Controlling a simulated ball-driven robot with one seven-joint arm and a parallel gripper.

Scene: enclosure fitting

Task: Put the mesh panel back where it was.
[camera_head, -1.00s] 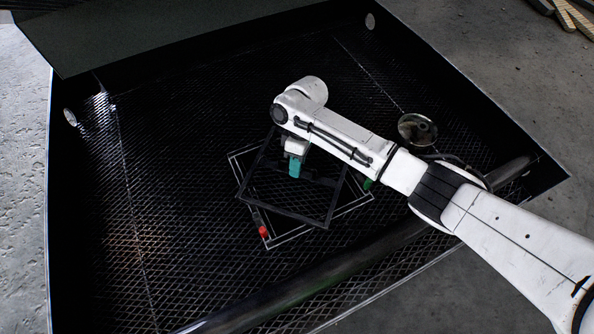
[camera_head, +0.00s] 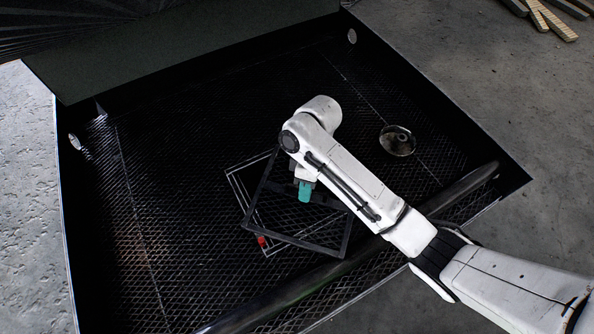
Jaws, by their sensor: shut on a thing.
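The mesh panel (camera_head: 295,243) is a dark square frame with mesh inside. It hangs turned at an angle over a white-lined square outline (camera_head: 240,187) on the mesh floor of the black enclosure. My gripper (camera_head: 305,195), with teal fingers, is shut on the panel near its middle. The panel covers much of the outline; the outline's left corner and lower-left edge show past it. A small red piece (camera_head: 261,240) shows at the lower left of the outline, beside the panel's edge. My arm hides the panel's upper right part.
The enclosure's black walls (camera_head: 440,110) surround the mesh floor. A thick dark pipe (camera_head: 300,290) crosses its front. A round metal disc (camera_head: 398,141) lies to the right of my arm. Wooden planks (camera_head: 545,18) lie outside at the upper right.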

